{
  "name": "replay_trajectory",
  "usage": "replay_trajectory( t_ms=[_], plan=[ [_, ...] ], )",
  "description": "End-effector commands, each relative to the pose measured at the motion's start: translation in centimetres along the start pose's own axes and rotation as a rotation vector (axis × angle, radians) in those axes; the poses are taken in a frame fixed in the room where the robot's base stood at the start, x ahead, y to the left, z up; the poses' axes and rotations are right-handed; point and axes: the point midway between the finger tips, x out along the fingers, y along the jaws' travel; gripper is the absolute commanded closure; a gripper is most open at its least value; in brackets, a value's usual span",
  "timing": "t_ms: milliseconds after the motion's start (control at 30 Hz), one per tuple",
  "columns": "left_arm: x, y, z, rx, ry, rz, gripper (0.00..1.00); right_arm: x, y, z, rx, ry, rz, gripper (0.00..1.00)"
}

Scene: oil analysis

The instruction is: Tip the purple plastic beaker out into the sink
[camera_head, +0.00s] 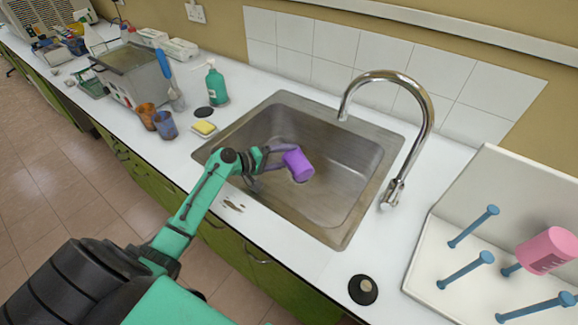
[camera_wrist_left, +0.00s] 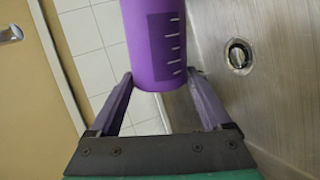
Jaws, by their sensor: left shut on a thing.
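The purple plastic beaker (camera_head: 298,165) is over the sink basin in the head view, tilted well over onto its side. My left gripper (camera_head: 284,157) is shut on it. In the left wrist view the beaker (camera_wrist_left: 154,45) shows white graduation marks and sits between the two fingers of the gripper (camera_wrist_left: 160,82). The steel sink (camera_head: 340,195) lies below, and its drain (camera_wrist_left: 239,56) shows in the wrist view. The beaker's contents and any pouring liquid cannot be seen. My right gripper is not in view.
A curved chrome faucet (camera_head: 425,120) stands at the sink's right. A drying rack (camera_head: 440,275) with blue pegs holds a pink beaker (camera_head: 546,250). A black stopper (camera_head: 362,290) lies in front.

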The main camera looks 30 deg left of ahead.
Motion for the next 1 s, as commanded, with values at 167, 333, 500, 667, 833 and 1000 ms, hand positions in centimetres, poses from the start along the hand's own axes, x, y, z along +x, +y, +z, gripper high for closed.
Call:
replay_trajectory(
  t_ms=[167, 333, 500, 667, 833, 1000],
  plan=[
    [0.00, 0.02, -0.33, -0.062, -0.019, 0.001, 0.72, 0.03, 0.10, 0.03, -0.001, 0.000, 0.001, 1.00],
    [-0.01, 0.04, -0.40, -0.079, -0.025, 0.001, 0.72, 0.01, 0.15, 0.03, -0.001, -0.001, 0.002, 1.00],
    [0.00, 0.03, -0.46, -0.093, -0.030, 0.001, 0.72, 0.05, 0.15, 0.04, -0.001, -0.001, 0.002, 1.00],
    [0.01, 0.00, -0.54, -0.113, -0.036, 0.001, 0.72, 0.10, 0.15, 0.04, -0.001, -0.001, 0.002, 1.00],
    [0.00, -0.03, -0.66, -0.135, -0.043, 0.001, 0.72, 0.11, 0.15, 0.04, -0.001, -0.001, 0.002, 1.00],
    [0.03, -0.03, -0.93, -0.186, -0.059, 0.002, 0.72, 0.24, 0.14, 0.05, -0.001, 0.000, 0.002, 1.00]
  ],
)
